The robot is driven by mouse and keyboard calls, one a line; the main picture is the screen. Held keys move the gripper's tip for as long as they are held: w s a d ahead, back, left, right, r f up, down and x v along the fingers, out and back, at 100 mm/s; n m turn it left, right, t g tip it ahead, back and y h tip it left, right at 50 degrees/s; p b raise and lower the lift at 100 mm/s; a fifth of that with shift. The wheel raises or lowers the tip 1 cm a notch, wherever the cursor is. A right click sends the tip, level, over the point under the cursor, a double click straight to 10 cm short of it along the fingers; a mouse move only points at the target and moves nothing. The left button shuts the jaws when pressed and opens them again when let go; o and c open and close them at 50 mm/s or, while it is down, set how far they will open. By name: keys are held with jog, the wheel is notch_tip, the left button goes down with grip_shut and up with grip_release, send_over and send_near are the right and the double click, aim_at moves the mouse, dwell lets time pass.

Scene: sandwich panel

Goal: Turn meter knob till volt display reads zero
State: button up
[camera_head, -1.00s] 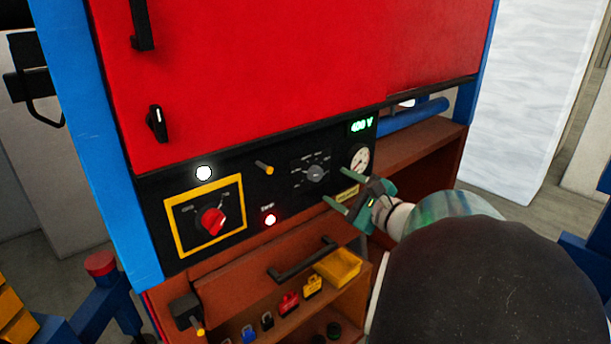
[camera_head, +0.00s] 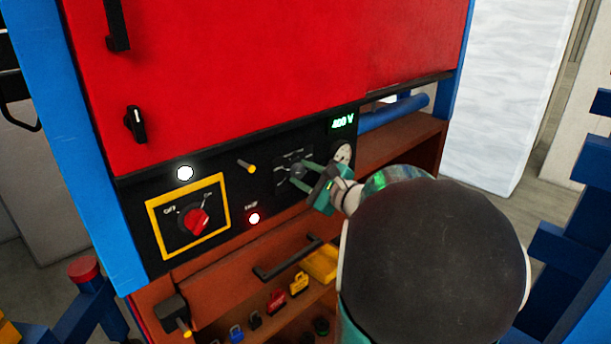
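The meter knob (camera_head: 297,172) is a small grey rotary knob on the black panel, with a marked scale around it. Whether the fingers touch the knob cannot be told. The volt display (camera_head: 342,123) glows green at the panel's upper right and reads 400 V. The knob's pointer direction is too small to tell.
A round dial gauge (camera_head: 343,153) sits right of the knob, partly behind my gripper.

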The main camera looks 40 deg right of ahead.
jog(key=shift+m, duration=0.4)
jog(key=m, duration=0.4)
jog(key=shift+m, duration=2)
jog(key=shift+f, duration=0.1)
jog(key=o, duration=1)
jog(key=shift+s, duration=0.15)
jog(key=shift+c, duration=0.2)
